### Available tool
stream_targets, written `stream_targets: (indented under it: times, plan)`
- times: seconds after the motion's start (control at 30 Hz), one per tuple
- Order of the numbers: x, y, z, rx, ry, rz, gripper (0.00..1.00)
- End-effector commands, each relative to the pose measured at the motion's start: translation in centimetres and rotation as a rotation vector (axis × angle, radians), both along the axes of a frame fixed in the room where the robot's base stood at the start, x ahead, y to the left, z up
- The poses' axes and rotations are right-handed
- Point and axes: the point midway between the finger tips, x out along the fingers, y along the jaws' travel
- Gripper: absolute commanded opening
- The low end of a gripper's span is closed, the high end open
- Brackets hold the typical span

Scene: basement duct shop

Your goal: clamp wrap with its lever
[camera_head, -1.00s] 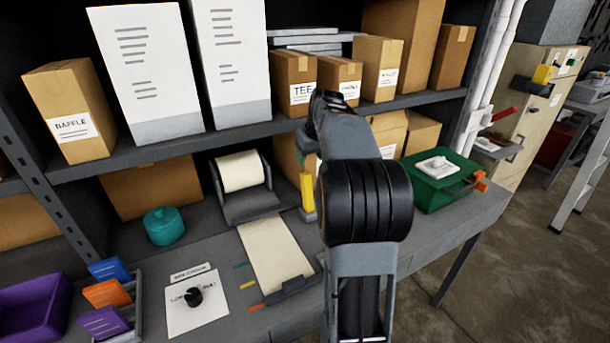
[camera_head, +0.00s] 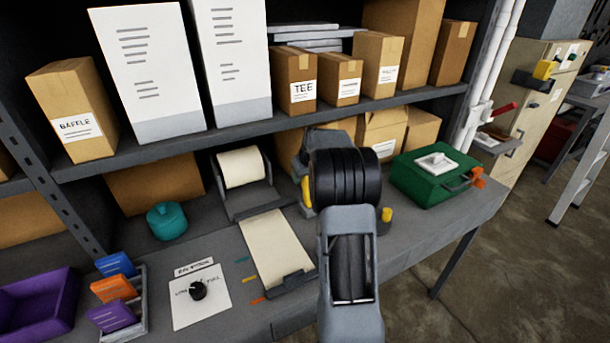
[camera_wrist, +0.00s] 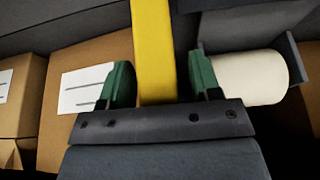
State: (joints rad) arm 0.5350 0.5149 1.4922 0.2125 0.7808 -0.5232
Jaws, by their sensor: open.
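The wrap is a cream paper roll (camera_head: 241,168) in a grey holder, with a flat strip of paper (camera_head: 272,245) running to the bench front. The roll also shows at the right in the wrist view (camera_wrist: 250,78). Its yellow lever (camera_head: 306,190) stands to the right of the roll, partly hidden by my arm in the head view. In the wrist view the lever (camera_wrist: 155,50) runs upright between the two green fingertips of my gripper (camera_wrist: 161,82). The fingers are apart, and a gap shows at least on the right side. The head view hides my gripper behind my arm.
A green case (camera_head: 438,178) sits at the bench's right, with a short yellow post (camera_head: 386,214) near my arm. A teal pot (camera_head: 167,221), a dial plate (camera_head: 200,297) and a purple bin (camera_head: 38,303) are left. Boxes fill the shelf above.

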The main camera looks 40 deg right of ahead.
Motion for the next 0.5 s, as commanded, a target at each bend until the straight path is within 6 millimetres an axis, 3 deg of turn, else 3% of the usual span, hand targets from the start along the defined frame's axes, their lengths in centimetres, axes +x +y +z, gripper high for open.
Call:
stream_targets:
  times: [0.33, 0.5]
  plan:
    - [0.1, 0.02, -0.24, 0.0, 0.0, 0.0, 0.57]
    - [0.1, 0.02, -0.23, 0.0, 0.0, 0.0, 0.41]
